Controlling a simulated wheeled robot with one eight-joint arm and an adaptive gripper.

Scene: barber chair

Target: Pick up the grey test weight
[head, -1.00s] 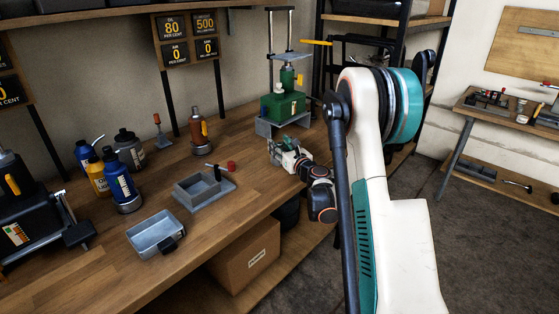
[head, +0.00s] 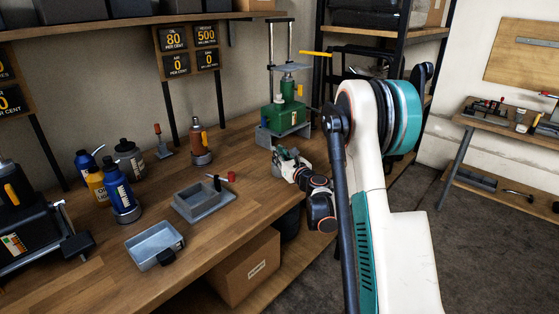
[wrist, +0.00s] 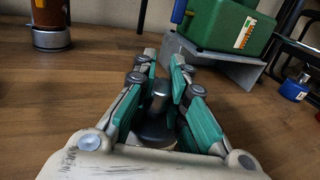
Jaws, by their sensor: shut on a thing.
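The grey test weight (wrist: 158,108) is a dark grey piece with a round knob on top. In the wrist view it sits between the green-padded fingers of my gripper (wrist: 168,82), which are shut on it. Its lower part is partly hidden by the fingers and my palm. In the head view my gripper (head: 284,157) is over the right end of the workbench, in front of the green press, and the weight cannot be made out there. I cannot tell whether the weight touches the bench top.
The green press (head: 284,117) stands on a grey stand just behind my gripper. An amber bottle (head: 200,140), a grey block tray (head: 203,204), a metal tray (head: 154,246) and several bottles are farther left on the wooden workbench (head: 235,225). The bench between them is partly clear.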

